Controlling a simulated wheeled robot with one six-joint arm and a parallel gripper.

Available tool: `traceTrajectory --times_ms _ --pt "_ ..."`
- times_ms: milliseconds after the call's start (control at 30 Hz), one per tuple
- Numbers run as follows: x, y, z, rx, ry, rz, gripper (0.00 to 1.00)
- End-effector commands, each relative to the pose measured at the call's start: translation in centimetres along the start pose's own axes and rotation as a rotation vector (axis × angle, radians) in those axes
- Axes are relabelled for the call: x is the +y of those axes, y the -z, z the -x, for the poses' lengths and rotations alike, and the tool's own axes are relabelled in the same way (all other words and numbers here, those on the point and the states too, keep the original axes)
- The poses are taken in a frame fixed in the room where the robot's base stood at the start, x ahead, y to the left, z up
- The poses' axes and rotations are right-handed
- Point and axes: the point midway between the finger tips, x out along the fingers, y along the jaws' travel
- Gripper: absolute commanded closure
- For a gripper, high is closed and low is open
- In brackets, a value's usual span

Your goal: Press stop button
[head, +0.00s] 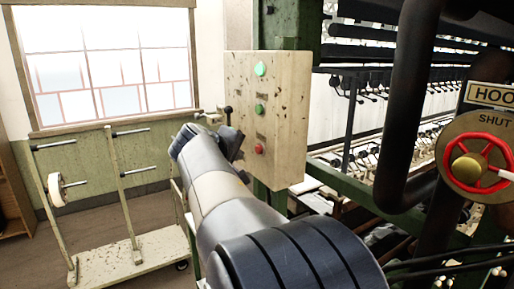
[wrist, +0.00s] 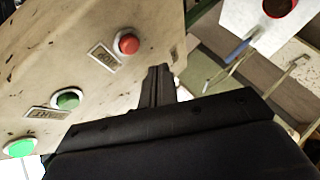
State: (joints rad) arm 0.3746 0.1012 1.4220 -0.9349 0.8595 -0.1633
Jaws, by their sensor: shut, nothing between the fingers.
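The red stop button (head: 259,149) is on the front of the cream control box (head: 290,120). It also shows in the wrist view (wrist: 127,44), beside a small plate that appears to read STOP (wrist: 103,57). My gripper (wrist: 158,72) is shut and empty. In the wrist view its dark fingertips lie close to the red button, a little below and to its right, apart from it in the picture. The depth gap to the box face cannot be judged. In the head view my arm reaches to the left of the box, and the fingertips are hard to make out.
A green button (head: 259,109) and a pale green lamp (head: 261,69) sit above the red button. The reeling machine, a dark pipe (head: 405,110) and a red handwheel (head: 475,166) stand at right. A cream wheeled rack (head: 125,262) stands at left.

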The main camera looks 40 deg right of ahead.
Motion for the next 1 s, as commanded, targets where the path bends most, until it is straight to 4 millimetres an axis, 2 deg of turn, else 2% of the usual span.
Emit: traceTrajectory --times_ms 300,1000 --pt "1.2 -1.2 -1.6 -0.001 0.0 0.0 1.0" --pt "1.2 -1.2 -1.7 0.0 0.0 0.0 1.0"
